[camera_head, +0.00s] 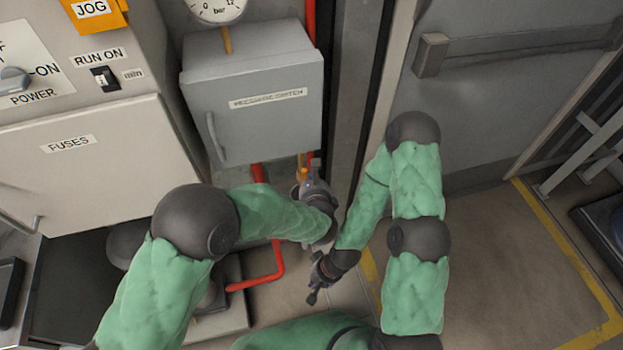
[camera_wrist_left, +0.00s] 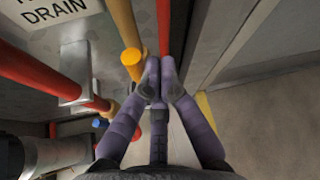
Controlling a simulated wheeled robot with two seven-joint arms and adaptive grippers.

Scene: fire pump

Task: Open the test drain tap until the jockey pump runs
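In the left wrist view, a sign reading "DRAIN" (camera_wrist_left: 55,12) is at the top left, cut off by the edge. A yellow round-ended piece (camera_wrist_left: 132,60) stands just left of my left fingertips; I cannot tell whether it is the tap's handle or whether they touch. My left gripper (camera_wrist_left: 160,72) has its fingertips close together with nothing visible between them. In the head view my left gripper (camera_head: 312,172) is below the grey pressure switch box (camera_head: 253,105), by the pipes. My right gripper (camera_head: 316,287) hangs lower, over the floor; its fingers are too small to read. No jockey pump is clearly identifiable.
Red pipes (camera_wrist_left: 40,68) and a yellow pipe (camera_wrist_left: 123,22) run close to my left gripper, with a small blue part (camera_wrist_left: 100,122) below. A control cabinet (camera_head: 100,150) stands left, a gauge (camera_head: 218,8) above. A door (camera_head: 490,100) and open floor (camera_head: 500,260) lie right.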

